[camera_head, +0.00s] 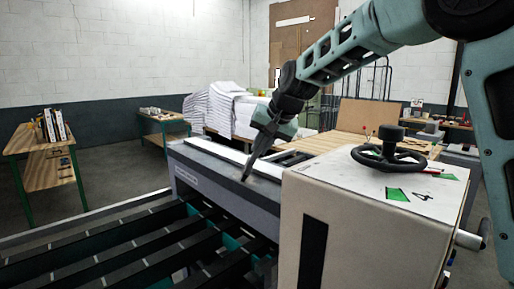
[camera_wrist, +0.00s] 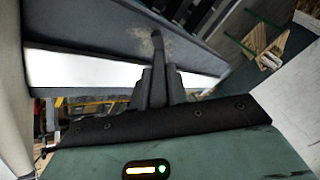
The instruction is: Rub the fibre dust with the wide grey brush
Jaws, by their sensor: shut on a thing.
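My gripper (camera_head: 270,130) is shut on a dark, slim thing (camera_head: 250,165), which I take to be the grey brush, seen narrow or edge-on. It slants down, and its lower end is at or just above the grey top of the machine (camera_head: 225,152); contact cannot be told. In the wrist view the fingers (camera_wrist: 158,88) hold the brush (camera_wrist: 157,47). A pale, speckled smudge of fibre dust (camera_wrist: 176,46) lies on the grey surface around the brush's far end. I cannot make out the dust in the head view.
A cream box (camera_head: 345,195) with a black handwheel (camera_head: 388,155) stands right of the brush. Dark slats (camera_head: 120,245) fill the front left. A wooden bench (camera_head: 42,165) with upright boxes is at the far left. White pleated stacks (camera_head: 220,105) stand behind the machine.

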